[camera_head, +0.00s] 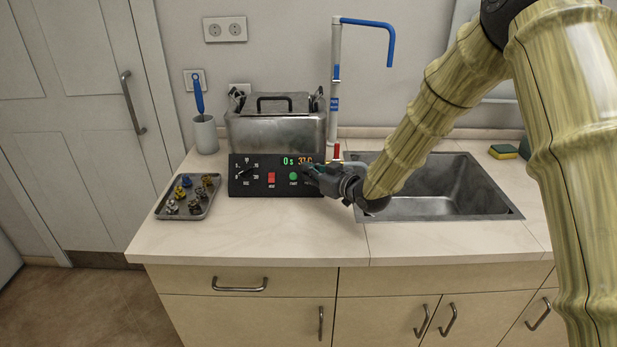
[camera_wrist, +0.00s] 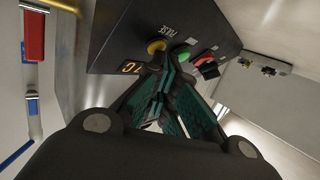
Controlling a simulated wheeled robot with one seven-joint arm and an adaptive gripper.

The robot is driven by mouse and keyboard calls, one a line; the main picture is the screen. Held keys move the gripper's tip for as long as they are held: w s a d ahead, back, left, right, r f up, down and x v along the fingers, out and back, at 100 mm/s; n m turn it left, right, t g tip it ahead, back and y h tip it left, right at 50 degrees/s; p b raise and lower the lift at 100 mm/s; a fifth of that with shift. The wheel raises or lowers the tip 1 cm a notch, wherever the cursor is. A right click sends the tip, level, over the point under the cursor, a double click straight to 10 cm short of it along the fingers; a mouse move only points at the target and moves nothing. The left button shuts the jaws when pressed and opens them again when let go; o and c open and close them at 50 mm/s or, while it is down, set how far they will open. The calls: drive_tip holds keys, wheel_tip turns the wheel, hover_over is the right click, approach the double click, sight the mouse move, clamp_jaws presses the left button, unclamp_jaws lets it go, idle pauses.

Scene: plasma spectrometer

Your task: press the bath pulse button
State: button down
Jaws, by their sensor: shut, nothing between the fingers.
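The bath is a metal box (camera_head: 278,127) with a dark lid handle. Its black control panel (camera_head: 236,188) faces me and its display reads about "0 s" and "33.0". In the wrist view a yellow button (camera_wrist: 156,46) sits by the label "PULSE", beside a green button (camera_wrist: 180,53) and a red switch (camera_wrist: 206,68). The green button (camera_head: 293,176) and red switch (camera_head: 271,178) also show in the head view, where my gripper hides the yellow one. My gripper (camera_head: 308,173) is shut and empty. Its fingertips (camera_wrist: 166,60) are close to the yellow button; I cannot tell whether they touch it.
A tray (camera_head: 162,213) with several small knobby parts lies left of the panel. A cup (camera_head: 205,137) with a blue-handled brush stands behind it. A sink (camera_head: 450,190) with a blue-tipped faucet (camera_head: 362,22) lies to the right. The counter front (camera_head: 270,230) is clear.

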drive_tip(key=shift+s+r, duration=0.1)
drive_tip(key=shift+s+r+p, duration=0.3)
drive_tip(key=shift+s+r, duration=0.1)
drive_tip(key=shift+s, duration=0.2)
drive_tip(key=shift+s+r+p, duration=0.45)
drive_tip(key=shift+s+r, duration=0.35)
drive_tip(key=shift+s, duration=0.2)
drive_tip(key=shift+s+r+p, duration=0.4)
drive_tip(key=shift+s+r, duration=0.35)
drive_tip(key=shift+s, duration=0.2)
